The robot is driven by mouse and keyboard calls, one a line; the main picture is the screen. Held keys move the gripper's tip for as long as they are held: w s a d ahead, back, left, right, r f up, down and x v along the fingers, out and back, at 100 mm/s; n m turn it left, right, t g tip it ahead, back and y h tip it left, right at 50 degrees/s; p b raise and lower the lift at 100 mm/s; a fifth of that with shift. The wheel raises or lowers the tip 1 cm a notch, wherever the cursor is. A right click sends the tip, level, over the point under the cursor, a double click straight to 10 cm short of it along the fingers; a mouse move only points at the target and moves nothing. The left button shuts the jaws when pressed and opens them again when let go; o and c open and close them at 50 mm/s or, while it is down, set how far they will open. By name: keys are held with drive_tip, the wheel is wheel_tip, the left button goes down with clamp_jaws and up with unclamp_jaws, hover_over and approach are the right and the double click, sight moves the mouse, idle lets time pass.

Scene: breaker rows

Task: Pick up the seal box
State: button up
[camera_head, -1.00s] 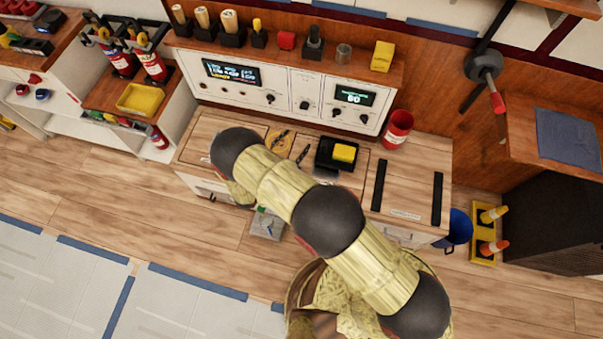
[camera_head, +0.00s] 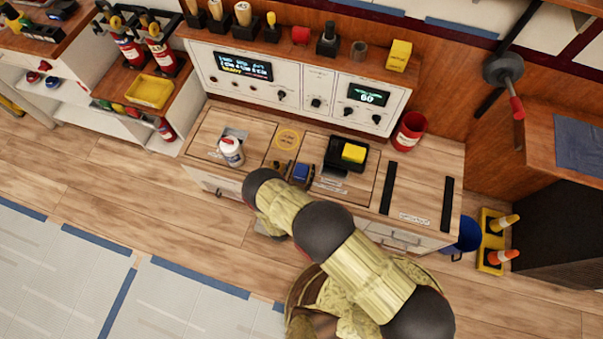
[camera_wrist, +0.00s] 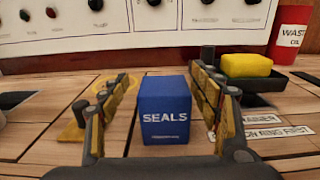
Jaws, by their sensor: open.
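The seal box (camera_wrist: 165,112) is a small blue box marked "SEALS". My gripper (camera_wrist: 160,88) is open, with one finger on each side of the box in the wrist view. A gap shows on both sides, wider at the left. In the head view the gripper (camera_head: 292,172) is at the box and partly hidden by my arm.
A black tray with a yellow sponge (camera_head: 353,153) is right of the box. A white bottle (camera_head: 231,151) stands to the left. A red waste-oil can (camera_head: 408,132) is at the back right. A control panel (camera_head: 300,88) rises behind the bench.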

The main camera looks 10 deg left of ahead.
drive_tip(key=shift+w+d+r+b, duration=0.1)
drive_tip(key=shift+w+d+b, duration=0.15)
drive_tip(key=shift+w, duration=0.75)
drive_tip(key=shift+w+d+b, duration=0.1)
drive_tip(key=shift+w+b, duration=0.1)
drive_tip(key=shift+w, duration=0.75)
drive_tip(key=shift+c, duration=0.8)
drive_tip(key=c, duration=1.1)
drive_tip(key=shift+r, duration=0.1)
drive_tip(key=shift+c, duration=0.7)
